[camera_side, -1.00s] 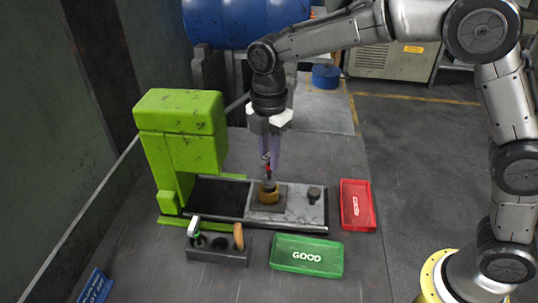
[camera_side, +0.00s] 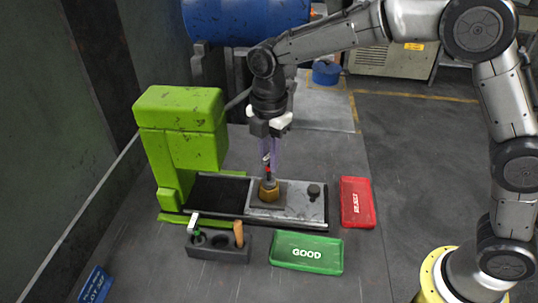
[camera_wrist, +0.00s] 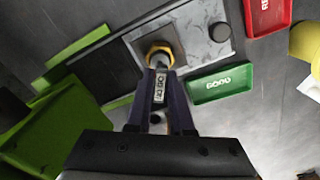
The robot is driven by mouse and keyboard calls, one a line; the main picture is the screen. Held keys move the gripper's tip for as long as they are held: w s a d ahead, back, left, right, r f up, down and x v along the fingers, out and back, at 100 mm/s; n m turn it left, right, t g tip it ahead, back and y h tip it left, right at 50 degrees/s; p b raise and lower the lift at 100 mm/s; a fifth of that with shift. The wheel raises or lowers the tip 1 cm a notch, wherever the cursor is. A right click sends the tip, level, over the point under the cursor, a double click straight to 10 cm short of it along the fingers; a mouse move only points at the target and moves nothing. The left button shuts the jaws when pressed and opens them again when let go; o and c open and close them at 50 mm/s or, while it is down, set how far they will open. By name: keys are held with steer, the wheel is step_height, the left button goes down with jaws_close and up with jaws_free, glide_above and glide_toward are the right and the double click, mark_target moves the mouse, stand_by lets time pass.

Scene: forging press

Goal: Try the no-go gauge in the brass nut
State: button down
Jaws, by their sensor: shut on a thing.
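The brass nut (camera_side: 269,190) sits on a dark square pad on the pale plate of the press bed. It also shows in the wrist view (camera_wrist: 160,50), with a dark round end at its hole. My gripper (camera_side: 268,158) points down above the nut. It is shut on the no-go gauge (camera_wrist: 160,85), a grey handle with lettering, with a red mark seen in the side view. The gauge stands about upright, its lower end at the top of the nut. How deep it sits in the hole I cannot tell.
The green press (camera_side: 180,120) stands at left. A dark holder (camera_side: 220,255) in front carries a green-marked tool and a wooden-handled one. A green GOOD tray (camera_side: 306,265) and a red REJECT tray (camera_side: 357,222) lie to the right. A small dark knob (camera_side: 314,190) is on the plate.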

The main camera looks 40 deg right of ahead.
steer(key=shift+f, duration=0.9)
stand_by(0.3)
steer(key=shift+r, duration=0.15)
stand_by(0.7)
steer(key=shift+r, duration=0.35)
steer(key=shift+r, duration=1.3)
steer(key=shift+r, duration=1.9)
